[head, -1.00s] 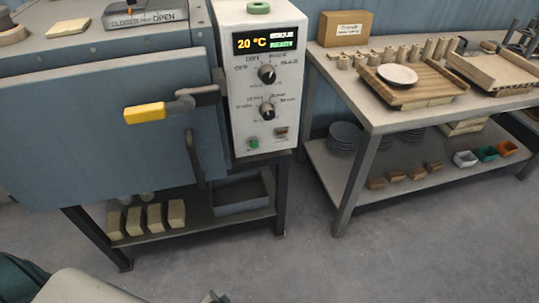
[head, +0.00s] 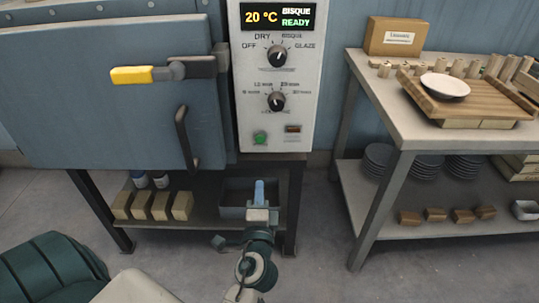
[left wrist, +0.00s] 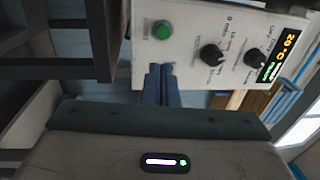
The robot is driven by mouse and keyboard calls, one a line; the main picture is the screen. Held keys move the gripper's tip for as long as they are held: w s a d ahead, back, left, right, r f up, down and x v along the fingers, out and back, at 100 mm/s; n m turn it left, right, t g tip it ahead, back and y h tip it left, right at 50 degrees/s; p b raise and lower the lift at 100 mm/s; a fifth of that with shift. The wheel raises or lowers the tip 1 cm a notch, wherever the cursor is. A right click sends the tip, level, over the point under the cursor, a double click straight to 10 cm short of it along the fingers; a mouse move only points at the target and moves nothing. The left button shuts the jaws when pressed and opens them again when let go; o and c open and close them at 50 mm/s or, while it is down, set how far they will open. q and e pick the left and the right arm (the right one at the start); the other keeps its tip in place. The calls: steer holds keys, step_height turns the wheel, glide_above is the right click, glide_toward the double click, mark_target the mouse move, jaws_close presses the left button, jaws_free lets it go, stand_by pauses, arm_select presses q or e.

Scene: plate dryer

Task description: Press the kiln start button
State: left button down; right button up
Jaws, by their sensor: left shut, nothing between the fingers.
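The green start button (head: 260,138) sits at the lower left of the white kiln control panel (head: 247,105). It also shows in the left wrist view (left wrist: 162,30), just beyond my fingertips. The display (head: 278,17) reads 20 °C, BISQUE, READY. My left gripper (head: 259,186) is shut and empty, pointing up and forward below the button in the head view. In the left wrist view its blue fingers (left wrist: 160,72) are together, with the button seen past their tips; I see no contact. My right gripper is not in view.
The kiln door (head: 90,100) is closed, with a yellow handle (head: 132,75) and a dark bar handle (head: 187,138) left of the panel. A grey bin (head: 233,198) and several blocks (head: 152,206) are on the shelf below. A worktable (head: 402,130) stands at right.

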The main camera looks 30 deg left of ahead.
arm_select(q)
steer(key=shift+r, duration=0.25)
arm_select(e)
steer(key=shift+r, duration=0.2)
arm_select(q)
steer(key=p, duration=0.3)
glide_toward(260, 141)
steer(key=x, duration=0.6)
steer(key=shift+w+a, duration=0.15)
steer(key=shift+w, duration=0.2)
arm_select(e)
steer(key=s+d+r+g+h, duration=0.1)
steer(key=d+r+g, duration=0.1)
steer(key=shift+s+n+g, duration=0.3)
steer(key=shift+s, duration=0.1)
